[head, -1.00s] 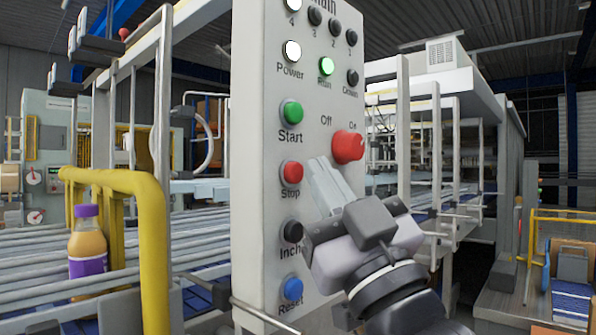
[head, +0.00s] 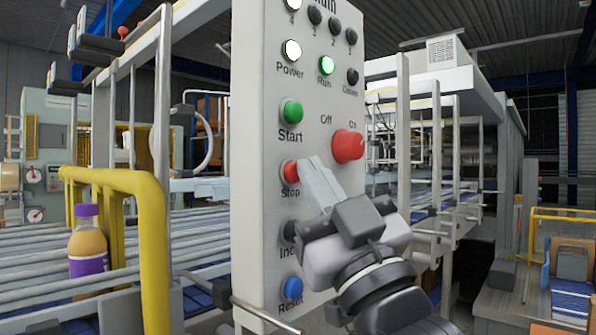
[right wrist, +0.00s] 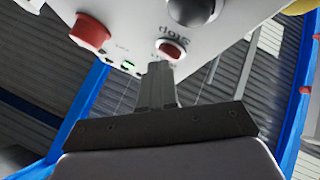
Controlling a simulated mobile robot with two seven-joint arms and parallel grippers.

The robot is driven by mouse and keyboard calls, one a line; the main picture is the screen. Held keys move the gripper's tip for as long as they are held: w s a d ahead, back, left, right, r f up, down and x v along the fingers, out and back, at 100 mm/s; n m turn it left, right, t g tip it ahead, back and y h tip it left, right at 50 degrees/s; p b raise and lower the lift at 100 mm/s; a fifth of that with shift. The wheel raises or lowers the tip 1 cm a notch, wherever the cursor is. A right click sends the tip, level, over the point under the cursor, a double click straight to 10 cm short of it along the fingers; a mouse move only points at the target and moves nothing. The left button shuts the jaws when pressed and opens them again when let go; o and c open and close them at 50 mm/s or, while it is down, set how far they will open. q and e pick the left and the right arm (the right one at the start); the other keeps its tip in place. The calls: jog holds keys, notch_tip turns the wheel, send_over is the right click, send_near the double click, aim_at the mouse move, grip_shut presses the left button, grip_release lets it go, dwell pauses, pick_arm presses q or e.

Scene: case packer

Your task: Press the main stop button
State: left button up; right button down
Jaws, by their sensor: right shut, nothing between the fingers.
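The red Stop button (head: 291,172) is on the white control panel (head: 262,60), below the green Start button (head: 292,112). My right gripper (head: 308,167) is shut and empty, with its fingertips at the right edge of the Stop button in the head view. In the right wrist view the fingertips (right wrist: 158,66) are just below the red Stop button (right wrist: 170,49). Whether they touch it I cannot tell. The Stop button's right side is partly covered by the fingers in the head view. My left gripper is not in view.
A larger red On/Off knob (head: 347,146) sits right of the fingers. A black Inch button (head: 288,232) and a blue Reset button (head: 292,289) are below. The Run lamp (head: 326,65) is lit green. A yellow rail (head: 150,215) and a juice bottle (head: 88,245) stand left.

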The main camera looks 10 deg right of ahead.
jog(key=shift+w+a, duration=0.15)
jog(key=shift+w, duration=0.05)
jog(key=shift+s, duration=0.1)
dwell(0.4)
jog(key=shift+s+d, duration=0.55)
jog(key=shift+s, duration=0.1)
jog(key=s+d, duration=0.1)
jog(key=s, duration=0.1)
jog(key=s+d+p, duration=0.1)
jog(key=s+d, duration=0.1)
dwell(0.4)
jog(key=shift+w+f, duration=0.1)
dwell(0.4)
